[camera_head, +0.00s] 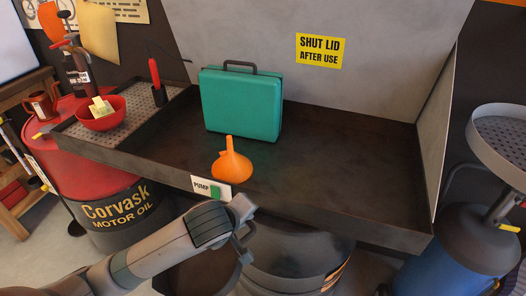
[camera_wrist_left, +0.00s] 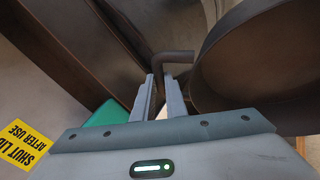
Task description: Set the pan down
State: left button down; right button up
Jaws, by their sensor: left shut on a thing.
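My left gripper (camera_head: 243,232) is just in front of the front edge of the parts-washer basin, below its rim. In the left wrist view its fingers (camera_wrist_left: 164,90) are shut on a thin dark bent handle (camera_wrist_left: 178,56). The handle belongs to a round dark brown pan (camera_wrist_left: 235,75), which fills the right of that view. In the head view the pan (camera_head: 208,272) hangs low beside the gripper, partly hidden by my left forearm. My right gripper is not in view.
The dark basin (camera_head: 340,175) holds a teal case (camera_head: 240,103) and an orange funnel (camera_head: 232,163); its right floor is clear. A red bowl (camera_head: 101,115) sits on the perforated shelf at left. A red oil drum (camera_head: 75,165) and blue drum (camera_head: 460,245) flank the basin.

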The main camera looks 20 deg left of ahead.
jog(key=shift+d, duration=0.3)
